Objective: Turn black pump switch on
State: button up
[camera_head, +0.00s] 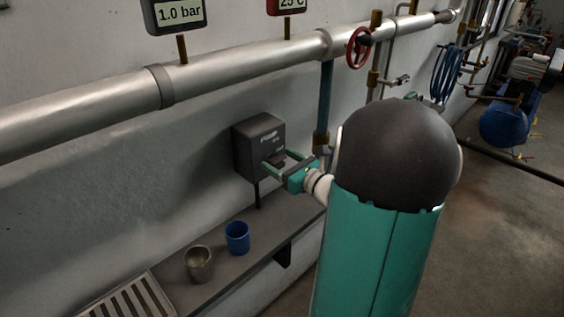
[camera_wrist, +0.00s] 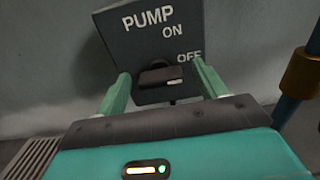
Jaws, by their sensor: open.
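The black pump switch is a dark box (camera_head: 258,147) on the wall, below the big pipe. In the wrist view the box (camera_wrist: 150,30) reads PUMP, with ON above and OFF at lower right. Its black knob (camera_wrist: 155,76) lies roughly level, with a white mark at its right end, on the OFF side. My gripper (camera_head: 277,160) is open in front of the box. In the wrist view its green fingers (camera_wrist: 160,72) stand left and right of the knob, with a gap showing on each side. Whether the fingertips touch the box I cannot tell.
A shelf (camera_head: 285,228) below the switch holds a blue cup (camera_head: 237,237), a grey metal cup (camera_head: 199,264) and a slotted grate (camera_head: 128,300). A vertical pipe (camera_head: 325,95) runs close right of the box. A red valve wheel (camera_head: 359,47) is further right. Open floor lies at right.

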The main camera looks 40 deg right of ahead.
jog(key=c, duration=1)
jog(key=shift+n, duration=0.3)
jog(key=n, duration=0.5)
jog(key=shift+a, duration=0.15)
jog(key=n, duration=0.6)
jog(key=shift+f, duration=0.1)
jog(key=shift+n, duration=0.3)
jog(key=o, duration=1)
jog(key=shift+s, duration=0.15)
